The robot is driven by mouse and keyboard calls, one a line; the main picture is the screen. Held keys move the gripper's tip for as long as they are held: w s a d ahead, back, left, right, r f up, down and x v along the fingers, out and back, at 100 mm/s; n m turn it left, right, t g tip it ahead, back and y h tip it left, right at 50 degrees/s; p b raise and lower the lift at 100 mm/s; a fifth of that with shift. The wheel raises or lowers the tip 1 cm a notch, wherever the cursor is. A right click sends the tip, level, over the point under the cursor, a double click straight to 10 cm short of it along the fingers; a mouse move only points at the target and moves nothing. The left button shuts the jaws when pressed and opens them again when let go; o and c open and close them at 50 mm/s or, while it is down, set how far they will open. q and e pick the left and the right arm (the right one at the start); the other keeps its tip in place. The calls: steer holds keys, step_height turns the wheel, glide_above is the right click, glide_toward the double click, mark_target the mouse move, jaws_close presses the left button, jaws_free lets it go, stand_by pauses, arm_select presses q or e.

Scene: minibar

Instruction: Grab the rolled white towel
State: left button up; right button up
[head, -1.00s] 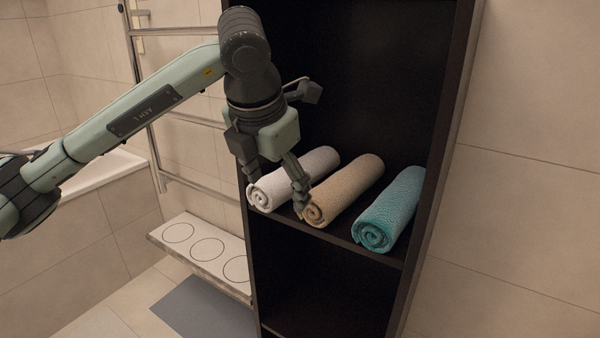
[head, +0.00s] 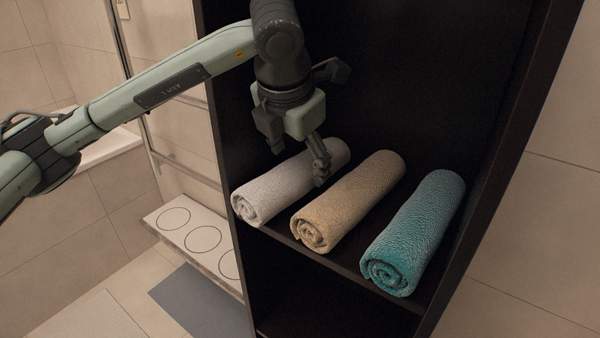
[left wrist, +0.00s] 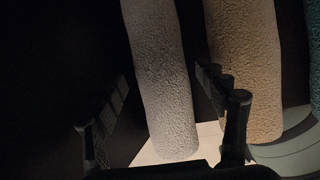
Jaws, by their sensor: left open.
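The rolled white towel (head: 283,189) lies on the dark shelf, leftmost of three rolled towels, its spiral end facing out. My left gripper (head: 298,166) is over the towel's middle to rear part, pointing down. Its fingers are spread, and one hangs on the right near the beige towel. In the left wrist view the white towel (left wrist: 162,75) runs between the two fingers of the open gripper (left wrist: 165,128), with dark gaps on both sides. Whether the fingers are low enough to flank it is hard to tell. My right gripper is not in view.
A beige rolled towel (head: 349,202) lies close on the right, and a teal rolled towel (head: 415,232) beyond it. The dark shelf unit (head: 493,190) has side walls near the outer towels. A towel rail (head: 184,160) and a low bench (head: 190,215) stand on the left.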

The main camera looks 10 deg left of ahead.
mark_target(300, 164)
arm_select(q)
steer(key=x, duration=0.4)
steer(key=shift+f, duration=0.2)
steer(key=shift+d, duration=0.1)
steer(key=shift+c, duration=0.4)
steer(key=c, duration=1)
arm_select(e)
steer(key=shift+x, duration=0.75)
